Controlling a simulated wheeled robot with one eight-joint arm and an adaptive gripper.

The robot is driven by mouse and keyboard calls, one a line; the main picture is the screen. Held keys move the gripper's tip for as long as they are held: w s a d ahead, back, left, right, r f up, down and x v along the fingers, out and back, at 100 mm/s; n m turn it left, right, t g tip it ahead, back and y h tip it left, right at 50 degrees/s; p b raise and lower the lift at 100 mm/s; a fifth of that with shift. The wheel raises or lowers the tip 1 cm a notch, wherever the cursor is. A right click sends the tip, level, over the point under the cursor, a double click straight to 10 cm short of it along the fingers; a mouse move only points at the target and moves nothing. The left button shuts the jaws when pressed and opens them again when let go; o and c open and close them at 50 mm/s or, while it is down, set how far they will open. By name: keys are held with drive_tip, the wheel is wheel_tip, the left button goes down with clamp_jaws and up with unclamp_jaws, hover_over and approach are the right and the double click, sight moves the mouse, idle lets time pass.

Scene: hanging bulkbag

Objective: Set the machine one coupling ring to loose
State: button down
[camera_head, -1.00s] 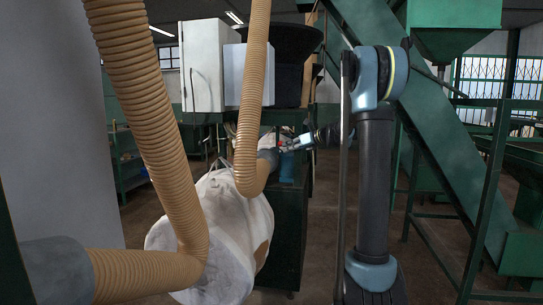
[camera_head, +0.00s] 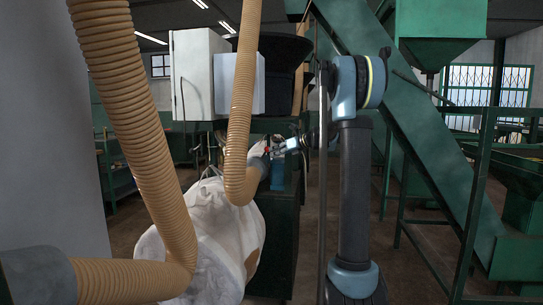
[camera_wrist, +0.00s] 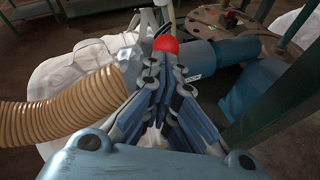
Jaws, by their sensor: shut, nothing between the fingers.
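My gripper (camera_wrist: 163,62) is shut and empty in the wrist view, its fingertips beside a red knob (camera_wrist: 165,44). In the head view my gripper (camera_head: 272,150) is small, at the end of the tan hose. A blue cylindrical pipe (camera_wrist: 222,56) lies just beyond the fingers. A grey collar (camera_wrist: 130,62) sits left of the fingers, between the pipe and the hose; it may be the coupling ring. The fingers partly hide this joint, so I cannot tell the ring's setting or whether the fingers touch the knob.
The tan corrugated hose (camera_head: 240,100) hangs in front of the white bag (camera_head: 222,222). Another thick hose (camera_head: 125,120) is at the left. A green post (camera_wrist: 283,103) stands close at right in the wrist view. A green conveyor (camera_head: 420,120) slopes down at the right.

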drive_tip(key=f+v, duration=0.1)
drive_tip(key=v, duration=1.2)
drive_tip(key=shift+s+f, duration=0.25)
drive_tip(key=shift+s, duration=0.1)
drive_tip(key=shift+d, duration=0.15)
drive_tip(key=s+a+f+n+g+h, duration=0.2)
drive_tip(key=s+f+n, duration=0.4)
drive_tip(key=s, duration=0.6)
drive_tip(key=s+a+f+n+g+h, duration=0.1)
drive_tip(key=s+a+f+n+h, duration=0.15)
drive_tip(key=s+f+n, duration=0.65)
drive_tip(key=s+d+f+n+h, duration=0.2)
drive_tip(key=s+d+f+n, duration=0.1)
drive_tip(key=s, duration=0.6)
drive_tip(key=s+d+f+n+g+h, duration=0.1)
drive_tip(key=s+d+f+n+h, duration=0.2)
drive_tip(key=s+f+n, duration=0.2)
drive_tip(key=s+d+f+n+g+h, duration=0.1)
drive_tip(key=s+d+f+n+h, duration=0.1)
drive_tip(key=s+f, duration=0.5)
drive_tip(key=s+d+n, duration=0.1)
drive_tip(key=s+n, duration=0.1)
drive_tip(key=s, duration=0.4)
drive_tip(key=shift+f, duration=0.3)
drive_tip(key=shift+d, duration=0.1)
